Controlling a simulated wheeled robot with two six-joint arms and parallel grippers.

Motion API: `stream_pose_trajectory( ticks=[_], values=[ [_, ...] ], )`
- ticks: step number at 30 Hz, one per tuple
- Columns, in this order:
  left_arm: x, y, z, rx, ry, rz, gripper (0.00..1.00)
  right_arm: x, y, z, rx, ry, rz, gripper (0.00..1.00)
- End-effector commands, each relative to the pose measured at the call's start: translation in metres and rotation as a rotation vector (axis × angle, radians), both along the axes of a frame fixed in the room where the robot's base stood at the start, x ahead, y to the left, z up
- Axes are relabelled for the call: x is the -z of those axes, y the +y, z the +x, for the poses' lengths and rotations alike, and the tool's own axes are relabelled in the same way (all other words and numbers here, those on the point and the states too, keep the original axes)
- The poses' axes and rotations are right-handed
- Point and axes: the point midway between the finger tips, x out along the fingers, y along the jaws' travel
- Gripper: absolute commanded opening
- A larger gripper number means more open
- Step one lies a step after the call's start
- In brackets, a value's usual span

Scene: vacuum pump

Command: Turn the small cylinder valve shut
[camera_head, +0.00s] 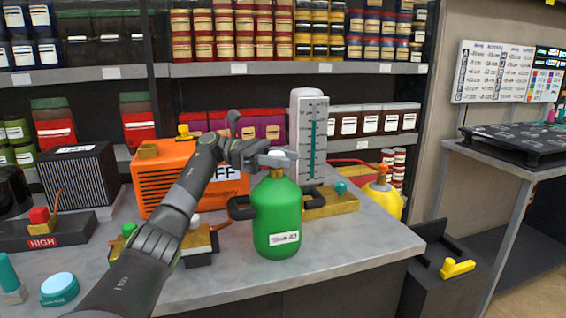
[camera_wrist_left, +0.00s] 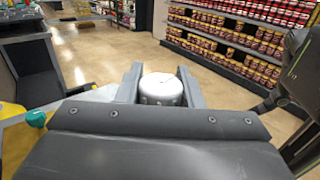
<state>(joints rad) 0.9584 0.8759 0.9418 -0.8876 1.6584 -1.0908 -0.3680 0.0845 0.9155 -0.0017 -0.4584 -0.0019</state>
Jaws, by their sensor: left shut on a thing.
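The small green cylinder (camera_head: 276,217) stands upright near the front edge of the grey bench, with a white label on its lower front. My left gripper (camera_head: 276,160) reaches over its top. In the left wrist view, the round silver valve knob (camera_wrist_left: 161,89) sits between the two grey fingers of the gripper (camera_wrist_left: 160,86), which are shut on it. The cylinder's body is hidden in that view. My right gripper is in neither view.
An orange machine (camera_head: 152,184) and a tall white gauge (camera_head: 307,140) stand behind. A brass manifold (camera_head: 335,202) and a yellow cylinder (camera_head: 388,200) are to the right. A brass part with a green knob (camera_head: 129,229) lies left. The bench front right is clear.

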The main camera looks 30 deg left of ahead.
Motion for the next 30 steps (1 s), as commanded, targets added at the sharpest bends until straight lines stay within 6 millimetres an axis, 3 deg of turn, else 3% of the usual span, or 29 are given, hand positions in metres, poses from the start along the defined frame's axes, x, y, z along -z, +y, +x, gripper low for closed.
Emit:
stream_pose_trajectory(
  ticks=[12,30],
  values=[
    [-0.0007,-0.0003,-0.0023,0.177,0.002,-0.001,0.11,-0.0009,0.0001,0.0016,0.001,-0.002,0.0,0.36],
    [0.0004,-0.0003,-0.0036,0.226,0.001,0.002,0.11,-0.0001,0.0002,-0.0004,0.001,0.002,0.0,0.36]
  ],
)
